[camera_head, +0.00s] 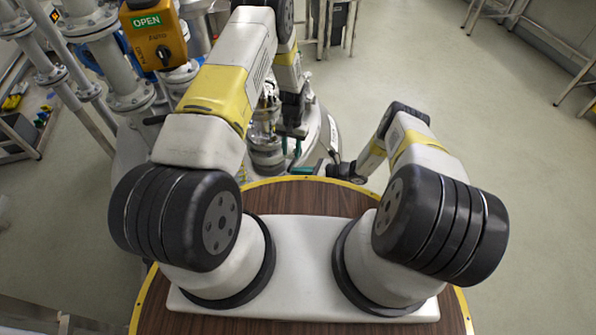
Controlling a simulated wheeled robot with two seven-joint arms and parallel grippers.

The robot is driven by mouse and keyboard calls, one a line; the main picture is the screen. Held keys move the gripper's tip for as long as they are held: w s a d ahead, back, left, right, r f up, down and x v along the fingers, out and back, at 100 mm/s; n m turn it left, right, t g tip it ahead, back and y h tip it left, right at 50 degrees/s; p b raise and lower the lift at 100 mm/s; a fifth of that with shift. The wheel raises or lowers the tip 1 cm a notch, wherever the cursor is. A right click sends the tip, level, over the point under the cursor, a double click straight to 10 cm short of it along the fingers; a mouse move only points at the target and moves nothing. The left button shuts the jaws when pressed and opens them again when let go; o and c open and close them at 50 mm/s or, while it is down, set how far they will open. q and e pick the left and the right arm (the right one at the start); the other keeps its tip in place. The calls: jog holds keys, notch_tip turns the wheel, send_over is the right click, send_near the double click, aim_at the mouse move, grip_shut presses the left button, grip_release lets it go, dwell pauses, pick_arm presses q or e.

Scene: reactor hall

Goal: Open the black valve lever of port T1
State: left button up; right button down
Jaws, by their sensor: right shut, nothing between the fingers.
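My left gripper (291,146) is low over the top of the steel vessel (331,128), its teal fingertips apart. My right gripper (304,170) comes in from the right near the vessel's front edge and is shut and empty. The two grippers are close together. I cannot make out a T1 label. I cannot pick out the black valve lever for certain; the arms and the dark gripper parts hide much of the vessel top.
Steel pipes with flanges (127,75) stand at the left, with a yellow box bearing a green OPEN sign (147,21). Metal-legged benches (575,80) stand at the far right. The floor (440,70) at the right is clear.

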pick_arm(q)
jog(key=s+a+r+n+t+h, duration=0.1)
jog(key=a+r+t, duration=0.1)
jog(key=r, duration=1.6)
jog(key=s+a+r+n+t+h, duration=0.1)
jog(key=a+r, duration=0.2)
jog(key=r, duration=1.5)
jog(key=s+a+r+t, duration=0.1)
jog(key=s+r+t, duration=0.1)
jog(key=s+r, duration=0.7)
jog(key=s+a+r+t, duration=0.2)
jog(key=s+r, duration=0.8)
jog(key=s, duration=0.5)
jog(key=shift+s+a+r+n+t+h, duration=0.15)
jog(key=shift+s+a+n+t+h, duration=0.15)
jog(key=shift+s+n, duration=0.1)
pick_arm(e)
jog(key=shift+s, duration=0.1)
